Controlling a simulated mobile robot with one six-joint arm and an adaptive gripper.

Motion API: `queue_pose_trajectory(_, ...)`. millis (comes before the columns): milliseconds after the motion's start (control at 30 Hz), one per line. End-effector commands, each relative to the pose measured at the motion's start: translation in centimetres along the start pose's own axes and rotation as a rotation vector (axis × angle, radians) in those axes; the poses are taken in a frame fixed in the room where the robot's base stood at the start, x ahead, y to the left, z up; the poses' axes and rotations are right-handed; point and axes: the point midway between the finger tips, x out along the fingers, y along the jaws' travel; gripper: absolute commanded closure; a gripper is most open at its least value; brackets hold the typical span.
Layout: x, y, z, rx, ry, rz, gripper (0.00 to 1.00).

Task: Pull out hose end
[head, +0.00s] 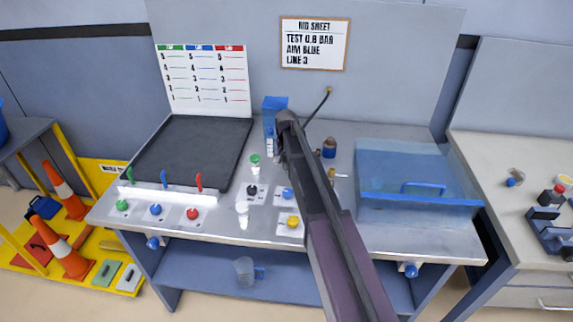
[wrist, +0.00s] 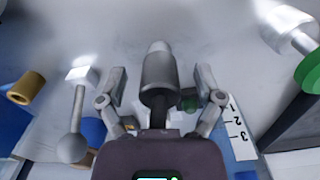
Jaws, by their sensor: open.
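My gripper (wrist: 161,80) is open in the wrist view, with one finger on each side of a grey cylindrical fitting with a pale tip (wrist: 157,72). The fitting looks like the hose end, with a dark narrower part below it. Small gaps seem to show between the fingers and the fitting; I cannot tell whether they touch. In the head view my arm reaches over the bench to its back, and my gripper (head: 284,135) hides the fitting. A thin dark hose (head: 319,106) runs from the back panel down behind my gripper.
A blue container (head: 274,103) stands just behind my gripper. Coloured knobs, including a yellow one (head: 293,221), sit near the front. A black mat (head: 190,152) lies left.

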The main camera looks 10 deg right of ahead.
Motion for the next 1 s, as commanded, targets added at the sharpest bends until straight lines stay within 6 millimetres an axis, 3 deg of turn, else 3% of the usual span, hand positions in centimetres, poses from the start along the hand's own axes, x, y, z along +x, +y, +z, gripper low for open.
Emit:
queue_pose_trajectory(567,0.76,0.10,-0.06,0.002,0.000,0.000,0.18)
queue_pose_trajectory(800,0.76,0.09,-0.05,0.001,0.000,0.000,0.89)
queue_pose_trajectory(833,0.76,0.09,-0.05,0.001,0.000,0.000,0.98)
queue_pose_trajectory(867,0.76,0.09,-0.05,0.001,0.000,0.000,1.00)
queue_pose_trajectory(967,0.77,0.09,-0.04,0.001,0.000,0.000,1.00)
queue_pose_trajectory(1000,0.77,0.09,-0.04,0.001,0.000,0.000,0.66)
